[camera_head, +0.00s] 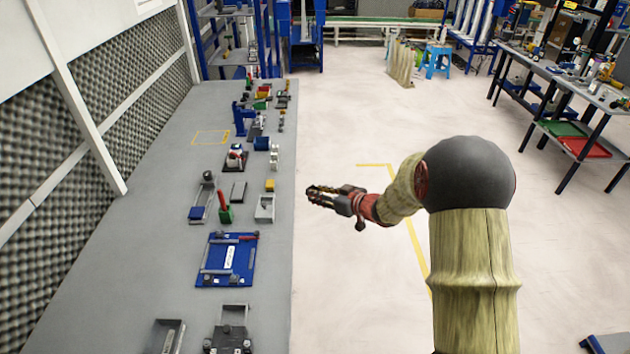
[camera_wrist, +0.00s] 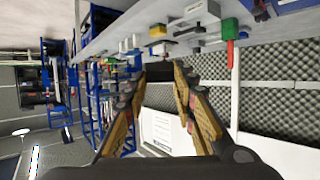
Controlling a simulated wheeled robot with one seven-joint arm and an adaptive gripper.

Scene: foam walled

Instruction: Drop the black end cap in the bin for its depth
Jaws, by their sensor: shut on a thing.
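My gripper (camera_head: 322,198) is held out over the floor just right of the long grey bench, apart from it. In the wrist view its two fingers (camera_wrist: 160,78) are shut on a black block, the black end cap (camera_wrist: 158,71), held at the fingertips. In the head view the cap cannot be made out clearly against the dark fingers. Several small grey open-topped holders stand on the bench: one near the right edge (camera_head: 265,208) and one at the near end (camera_head: 167,337). I cannot tell which is the bin for the cap's depth.
A blue board with grey bars (camera_head: 228,259) lies on the grey bench (camera_head: 130,235). A green block with a red handle (camera_head: 224,212), a yellow block (camera_head: 270,185) and several small parts stand farther along. A foam wall borders the left.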

